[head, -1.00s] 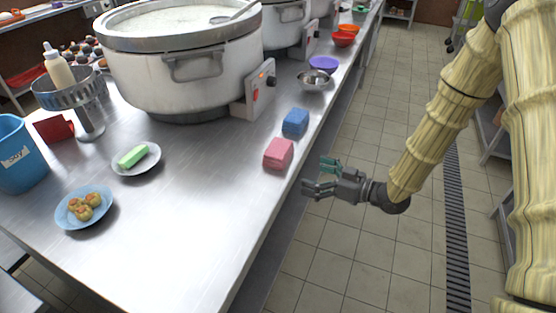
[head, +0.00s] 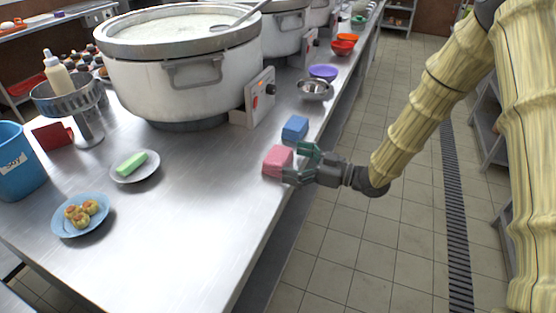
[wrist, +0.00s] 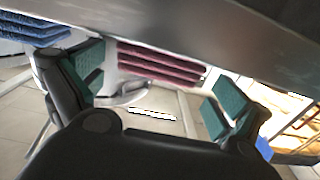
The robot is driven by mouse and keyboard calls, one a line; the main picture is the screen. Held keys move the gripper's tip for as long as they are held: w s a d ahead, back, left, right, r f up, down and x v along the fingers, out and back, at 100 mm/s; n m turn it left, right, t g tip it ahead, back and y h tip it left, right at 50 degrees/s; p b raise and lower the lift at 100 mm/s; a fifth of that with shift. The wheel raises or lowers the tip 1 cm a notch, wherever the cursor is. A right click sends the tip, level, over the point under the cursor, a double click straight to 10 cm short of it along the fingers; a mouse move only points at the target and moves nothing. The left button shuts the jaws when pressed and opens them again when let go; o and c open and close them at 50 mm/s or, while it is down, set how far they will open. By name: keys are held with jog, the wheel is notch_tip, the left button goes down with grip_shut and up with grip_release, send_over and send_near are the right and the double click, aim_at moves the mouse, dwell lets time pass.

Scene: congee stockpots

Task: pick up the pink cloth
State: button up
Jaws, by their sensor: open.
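The pink cloth (head: 276,160) is a folded block near the right edge of the steel counter in the head view. In the wrist view the pink cloth (wrist: 160,64) shows its stacked layers, ahead and between the two fingers. My gripper (head: 299,164) is open, with its green-padded fingers at the right side of the cloth. In the wrist view my gripper (wrist: 158,92) has its fingers spread wide and nothing is gripped. I cannot tell whether a finger touches the cloth.
A blue folded cloth (head: 295,128) sits just behind the pink one; it also shows in the wrist view (wrist: 35,30). A large stockpot (head: 180,75) stands farther back. A plate with a green block (head: 148,172) lies left. Bare counter (head: 195,225) is in front.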

aim_at(278, 154)
jog(key=shift+r+x, duration=0.15)
jog(key=shift+x, duration=1)
jog(key=shift+r+x, duration=0.1)
jog(key=shift+x, duration=1.05)
jog(key=shift+w, duration=0.15)
jog(key=c, duration=0.8)
jog(key=shift+d, duration=0.1)
jog(key=shift+r, duration=0.15)
jog(key=shift+r, duration=0.6)
notch_tip(278, 154, up, 2)
jog(key=shift+r, duration=0.1)
jog(key=s, duration=0.5)
jog(key=s+r, duration=0.1)
jog(key=s, duration=1)
jog(key=shift+a+r, duration=0.2)
jog(key=shift+a, duration=0.2)
